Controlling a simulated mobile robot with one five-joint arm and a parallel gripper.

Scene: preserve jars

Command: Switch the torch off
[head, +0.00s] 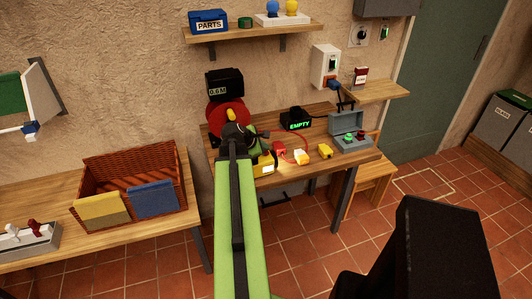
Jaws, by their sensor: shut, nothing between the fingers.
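My green arm reaches up over the small wooden workbench (357,163). My dark gripper (246,136) is at its far end, shut and empty, in front of a red round thing. A yellow and black thing with a bright white patch (265,165) lies on the bench just below and right of my gripper. It looks like the torch, lit, but it is small and partly hidden by my arm. I cannot make out its switch, nor whether my gripper touches it.
A black box reading EMPTY (297,119), red, white and yellow small items, and a grey-blue case (350,131) with green lights share the bench. A red reel-like thing (225,116) stands at its left. A wicker basket (132,184) is on the left table.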

